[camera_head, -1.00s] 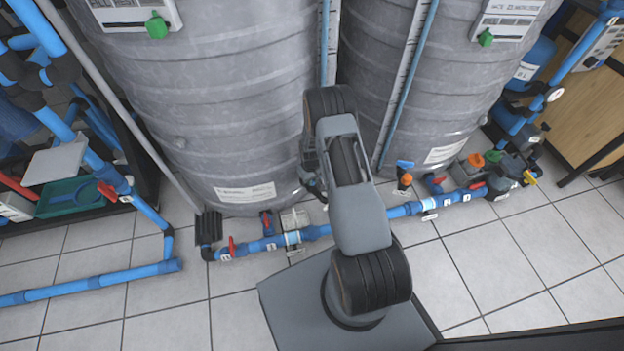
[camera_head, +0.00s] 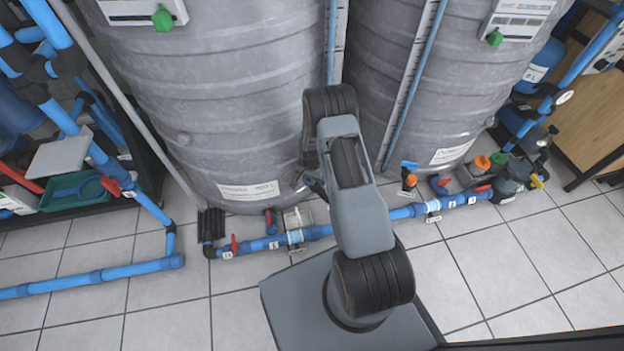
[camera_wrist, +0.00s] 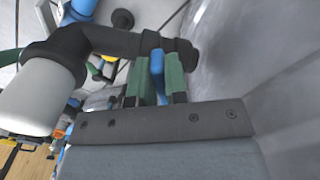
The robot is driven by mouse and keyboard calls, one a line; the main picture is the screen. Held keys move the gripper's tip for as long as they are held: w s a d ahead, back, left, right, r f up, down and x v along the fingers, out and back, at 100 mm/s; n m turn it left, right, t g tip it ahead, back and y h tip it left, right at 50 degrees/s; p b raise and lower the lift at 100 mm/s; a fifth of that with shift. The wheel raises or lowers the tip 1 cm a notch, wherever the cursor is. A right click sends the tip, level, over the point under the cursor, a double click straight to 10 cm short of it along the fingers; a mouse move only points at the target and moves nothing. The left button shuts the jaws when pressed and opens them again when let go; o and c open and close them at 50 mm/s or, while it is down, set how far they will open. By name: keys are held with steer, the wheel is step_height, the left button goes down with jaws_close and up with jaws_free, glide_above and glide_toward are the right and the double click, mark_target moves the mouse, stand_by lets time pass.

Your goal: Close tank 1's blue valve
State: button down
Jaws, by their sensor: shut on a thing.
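In the wrist view, the blue valve handle (camera_wrist: 157,78) sits between the green fingers of my gripper (camera_wrist: 160,60), which is shut on it. The handle is beside a black pipe fitting (camera_wrist: 110,42), close to a grey tank wall (camera_wrist: 230,45). In the head view, my arm hides most of the gripper and this valve at the lower right of the left grey tank (camera_head: 235,110). The tank numbers are too small to read. Another valve with a blue handle (camera_head: 409,164) and an orange part stands by the right tank (camera_head: 440,90).
A blue floor pipe (camera_head: 270,244) with a red-handled valve (camera_head: 234,243) runs before the tanks. Blue pipes and a green tray (camera_head: 75,192) are at the left. A wooden cabinet (camera_head: 580,130) stands at the right. The tiled floor in front right is clear.

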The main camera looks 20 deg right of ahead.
steer(key=m, duration=0.2)
steer(key=w+m, duration=0.1)
steer(key=m, duration=0.1)
steer(key=shift+a+m, duration=0.2)
steer(key=shift+m, duration=0.5)
steer(key=c, duration=1.1)
jaws_free()
steer(key=shift+c, duration=0.2)
step_height(320, 180, up, 14)
steer(key=p, duration=0.4)
